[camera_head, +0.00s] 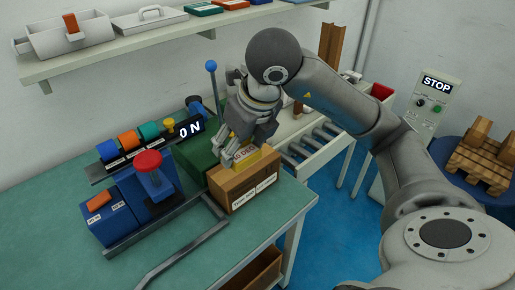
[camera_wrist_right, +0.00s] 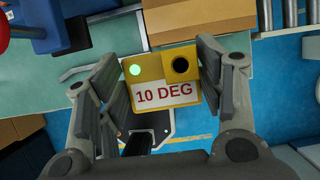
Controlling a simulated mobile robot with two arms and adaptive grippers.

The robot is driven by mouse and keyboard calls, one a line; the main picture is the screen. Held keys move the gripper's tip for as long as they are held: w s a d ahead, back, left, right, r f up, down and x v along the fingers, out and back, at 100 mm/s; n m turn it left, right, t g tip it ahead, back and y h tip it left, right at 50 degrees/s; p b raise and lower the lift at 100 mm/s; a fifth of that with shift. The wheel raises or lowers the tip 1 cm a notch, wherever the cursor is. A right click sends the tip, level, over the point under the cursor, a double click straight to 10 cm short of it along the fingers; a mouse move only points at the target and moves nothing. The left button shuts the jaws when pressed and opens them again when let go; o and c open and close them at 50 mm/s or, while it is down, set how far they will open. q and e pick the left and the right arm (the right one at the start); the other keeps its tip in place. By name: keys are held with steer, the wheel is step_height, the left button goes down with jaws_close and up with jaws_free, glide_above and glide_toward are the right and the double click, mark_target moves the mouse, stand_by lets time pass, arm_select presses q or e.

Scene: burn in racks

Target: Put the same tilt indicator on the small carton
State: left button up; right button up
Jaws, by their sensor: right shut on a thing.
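The tilt indicator (camera_wrist_right: 165,98) is a yellow block with a red-on-white "10 DEG" label, a lit green lamp and a black round hole. My right gripper (camera_head: 240,153) is shut on it, with one finger on each side in the right wrist view (camera_wrist_right: 163,95). The brown small carton (camera_head: 240,190) with white labels stands near the right edge of the green table. In the head view the indicator (camera_head: 246,157) is at the carton's top; I cannot tell whether they touch. In the wrist view the carton (camera_wrist_right: 195,14) shows beyond it. My left gripper is not in view.
A blue fixture with a red knob (camera_head: 149,162) and a black rack of coloured rolls (camera_head: 128,141) stand left of the carton. A green box (camera_head: 197,155) is behind it. A roller conveyor (camera_head: 318,143) lies to the right.

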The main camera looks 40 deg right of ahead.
steer(key=w+d+f, duration=0.4)
steer(key=w+d+f+p, duration=0.1)
steer(key=w+d+f, duration=0.3)
steer(key=shift+w+d+f+p, duration=0.1)
steer(key=shift+w+d+p, duration=0.1)
steer(key=shift+d+p, duration=0.1)
steer(key=shift+w+d+f, duration=0.2)
steer(key=shift+w+f, duration=0.1)
steer(key=shift+f, duration=0.2)
step_height(320, 180, down, 3)
steer(key=shift+w+d+r+p, duration=0.1)
steer(key=shift+w+d+p, duration=0.05)
steer(key=shift+p, duration=0.4)
steer(key=shift+f, duration=0.3)
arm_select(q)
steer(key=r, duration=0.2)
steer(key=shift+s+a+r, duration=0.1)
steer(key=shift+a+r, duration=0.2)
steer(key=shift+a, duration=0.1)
